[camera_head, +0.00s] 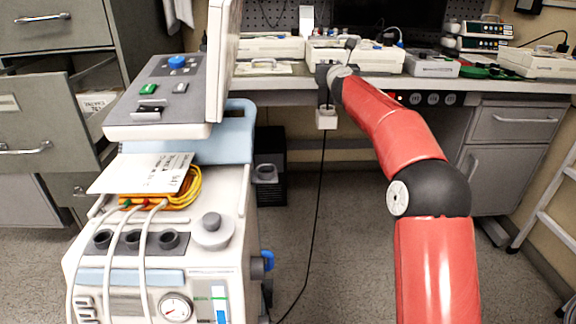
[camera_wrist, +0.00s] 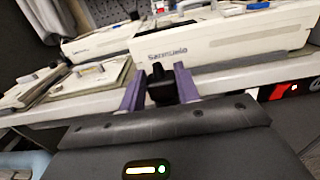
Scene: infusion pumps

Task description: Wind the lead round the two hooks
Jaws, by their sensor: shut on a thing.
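My gripper (camera_wrist: 158,78) shows in the wrist view as two purple fingers closed on a small black piece (camera_wrist: 160,92), which looks like the lead's plug or end. In the head view my gripper is at the desk's front edge, mostly hidden by my wrist. The black lead (camera_head: 318,190) hangs down below it from a small pale block (camera_head: 326,118) and runs to the floor, toward the cart's foot. I cannot tell whether the block is fixed to the desk. I cannot make out the two hooks with certainty in either view.
A pale pump (camera_wrist: 220,38) faces my gripper on the desk (camera_head: 285,84). More devices stand along the desk. A wheeled medical cart (camera_head: 165,240) with a screen fills the left front. A dark box (camera_head: 270,150) stands under the desk.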

